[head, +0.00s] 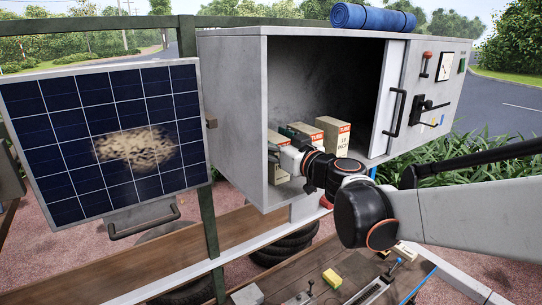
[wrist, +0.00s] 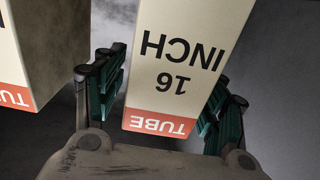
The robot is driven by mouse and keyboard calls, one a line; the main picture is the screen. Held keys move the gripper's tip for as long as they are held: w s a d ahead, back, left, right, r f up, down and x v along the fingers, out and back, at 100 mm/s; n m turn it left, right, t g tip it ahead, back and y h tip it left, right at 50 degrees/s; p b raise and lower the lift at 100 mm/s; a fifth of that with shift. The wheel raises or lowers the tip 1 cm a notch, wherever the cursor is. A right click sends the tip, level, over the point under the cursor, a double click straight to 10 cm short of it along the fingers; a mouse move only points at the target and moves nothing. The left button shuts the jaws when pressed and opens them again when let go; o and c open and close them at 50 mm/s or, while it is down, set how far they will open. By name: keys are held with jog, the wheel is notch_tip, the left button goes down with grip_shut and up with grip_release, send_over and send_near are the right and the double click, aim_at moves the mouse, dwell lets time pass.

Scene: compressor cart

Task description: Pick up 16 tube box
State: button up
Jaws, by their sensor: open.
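The 16 tube box (wrist: 180,62) is cream with an orange-red TUBE band and "16 INCH" lettering, upside down in the wrist view. My gripper (wrist: 163,98) is open, with one green-padded finger on each side of this box. The left finger shows a small gap to it; I cannot tell whether the right finger touches.
Another tube box (head: 335,138) stands to the right and one (head: 276,165) to the left in the cabinet (head: 232,120). In the wrist view a neighbouring box (wrist: 45,50) is close beside the left finger. A sliding door (head: 392,100) bounds the opening's right side.

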jog(key=c, duration=1.4)
